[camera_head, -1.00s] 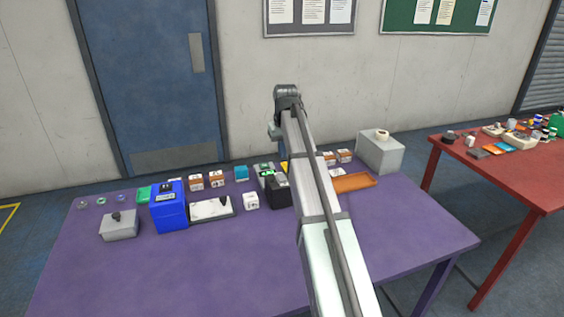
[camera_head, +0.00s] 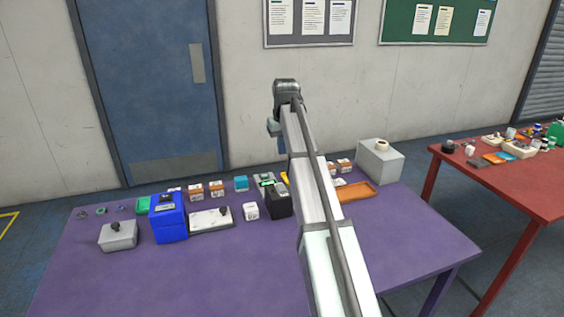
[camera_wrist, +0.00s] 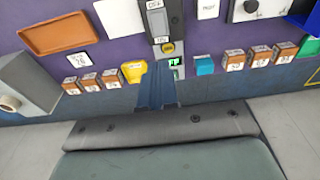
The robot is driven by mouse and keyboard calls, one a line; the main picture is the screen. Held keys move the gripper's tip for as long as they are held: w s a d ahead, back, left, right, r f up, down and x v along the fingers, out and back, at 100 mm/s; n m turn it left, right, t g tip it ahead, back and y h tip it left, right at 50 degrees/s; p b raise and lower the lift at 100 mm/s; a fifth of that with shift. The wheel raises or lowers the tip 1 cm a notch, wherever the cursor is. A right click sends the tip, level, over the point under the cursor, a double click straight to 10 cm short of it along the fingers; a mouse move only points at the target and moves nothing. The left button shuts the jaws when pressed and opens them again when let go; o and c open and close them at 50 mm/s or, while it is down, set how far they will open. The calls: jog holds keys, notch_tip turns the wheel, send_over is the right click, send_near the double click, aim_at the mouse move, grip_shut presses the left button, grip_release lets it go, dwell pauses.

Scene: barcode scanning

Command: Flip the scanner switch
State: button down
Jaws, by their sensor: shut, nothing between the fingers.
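A black box (camera_head: 278,201) stands on the purple table (camera_head: 215,270), partly behind my arm. In the wrist view, a dark unit carries a white OFF label (camera_wrist: 155,5) at the top edge and a small ON label (camera_wrist: 161,40) below it. A yellow round button (camera_wrist: 168,48) and a small green display (camera_wrist: 174,62) sit beyond. The switch lever itself I cannot make out clearly. My gripper (camera_wrist: 158,70) is shut and empty, over the area beside the green display. In the head view my gripper (camera_head: 273,128) is raised above the table's back edge.
Small labelled boxes (camera_wrist: 258,56) and a teal block (camera_wrist: 204,65) line the back of the table. A yellow object (camera_wrist: 134,71) lies close beside my fingers. An orange tray (camera_head: 356,192), a grey box (camera_head: 380,163) and a blue box (camera_head: 168,220) stand around. The table front is clear.

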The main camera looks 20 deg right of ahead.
jog(key=shift+f, duration=0.1)
send_near(280, 185)
jog(key=f, duration=0.2)
jog(key=w+f, duration=0.1)
jog(key=f, duration=0.2)
jog(key=shift+w+f, duration=0.2)
jog(key=shift+f, duration=0.7)
jog(key=shift+w+f, duration=0.1)
jog(key=shift+f, duration=0.15)
jog(key=shift+s, duration=0.25)
jog(key=shift+s+r, duration=0.25)
jog(key=shift+s, duration=0.35)
